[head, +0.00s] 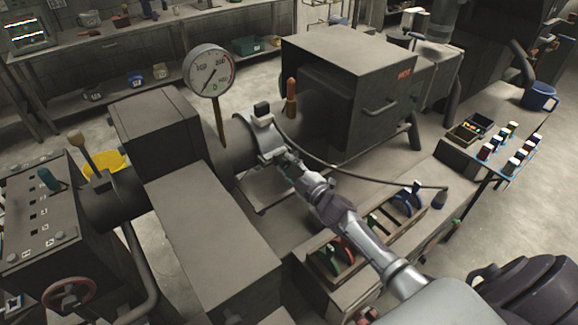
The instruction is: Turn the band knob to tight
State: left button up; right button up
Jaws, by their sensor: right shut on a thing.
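My right gripper (268,142) reaches in from the lower right to the dark horizontal tube in the middle of the head view. It is shut at the tube's near side, on what appears to be the band knob. The fingers hide the knob, so its setting cannot be read. A small black block (262,108) shows just above the fingers; I cannot tell whether it belongs to the gripper. The dark tube (236,150) runs between the grey housing and the box furnace. My left gripper is not in view.
A round gauge (209,72) stands on a brass stem behind the gripper. An orange-handled lever (291,98) stands close to its right. The furnace box (350,65) is beyond. A cable passes beside my right arm, and a tool tray (318,240) lies below it.

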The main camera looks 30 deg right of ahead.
jog(key=shift+f, duration=0.1)
dwell(0.4)
jog(key=o, duration=1.2)
jog(key=shift+c, duration=0.2)
jog(key=s+d, duration=0.1)
jog(key=s, duration=1.1)
jog(key=shift+d, duration=0.25)
